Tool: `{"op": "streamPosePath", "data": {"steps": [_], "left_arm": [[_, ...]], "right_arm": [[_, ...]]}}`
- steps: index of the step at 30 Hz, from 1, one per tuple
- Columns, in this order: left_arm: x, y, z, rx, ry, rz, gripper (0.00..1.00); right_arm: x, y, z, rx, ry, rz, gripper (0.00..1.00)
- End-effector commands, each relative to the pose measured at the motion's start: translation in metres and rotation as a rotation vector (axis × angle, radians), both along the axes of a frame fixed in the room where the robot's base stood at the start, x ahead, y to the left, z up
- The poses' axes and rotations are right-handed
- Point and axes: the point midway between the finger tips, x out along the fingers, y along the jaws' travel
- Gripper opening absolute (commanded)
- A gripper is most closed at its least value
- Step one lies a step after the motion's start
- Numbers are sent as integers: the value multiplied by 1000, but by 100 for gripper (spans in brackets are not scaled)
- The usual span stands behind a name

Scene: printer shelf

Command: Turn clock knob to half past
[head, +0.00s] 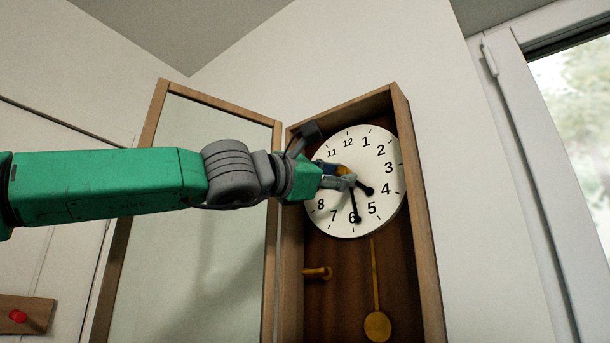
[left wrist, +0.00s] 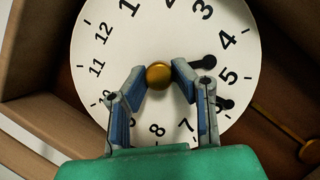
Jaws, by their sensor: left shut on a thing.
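The clock's white round dial (head: 378,160) is inside the open wooden case; it also fills much of the left wrist view (left wrist: 105,45). The brass knob (left wrist: 158,75) is at the dial's middle. My left gripper (head: 343,177) comes in from the left in front of the dial. In the left wrist view its two blue-grey fingers (left wrist: 158,78) are shut on the knob from both sides. The long black minute hand (head: 356,207) points close to the 6. The short hour hand (head: 366,189) points between 4 and 5. The fingers partly cover both hands. My right gripper is not in view.
The case's glazed door (head: 203,245) stands open to the left, behind my left arm. The case's right wall (head: 420,220) is close beside the dial. A window is at the far right.

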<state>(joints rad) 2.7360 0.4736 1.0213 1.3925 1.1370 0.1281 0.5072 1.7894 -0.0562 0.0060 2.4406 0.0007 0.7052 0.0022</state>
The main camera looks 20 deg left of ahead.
Motion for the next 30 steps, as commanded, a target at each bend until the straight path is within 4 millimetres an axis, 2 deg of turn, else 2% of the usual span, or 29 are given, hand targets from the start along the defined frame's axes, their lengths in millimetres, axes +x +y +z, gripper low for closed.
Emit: {"op": "streamPosePath", "data": {"steps": [1, 3, 9, 25, 26, 27, 30], "left_arm": [[5, 8, 7, 18, -6, 22, 0], [5, 6, 7, 51, -19, 23, 0], [5, 10, 5, 112, -44, 17, 0], [4, 13, 3, 133, -55, 17, 0], [4, 13, 3, 133, -55, 17, 29], [4, 13, 3, 133, -54, 18, 42], [5, 13, 2, 134, -52, 17, 42]], "right_arm": [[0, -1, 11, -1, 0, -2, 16], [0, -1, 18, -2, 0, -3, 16], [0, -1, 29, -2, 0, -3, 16], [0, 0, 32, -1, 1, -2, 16], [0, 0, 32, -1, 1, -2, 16], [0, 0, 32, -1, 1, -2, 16], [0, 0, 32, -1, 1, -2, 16]]}}
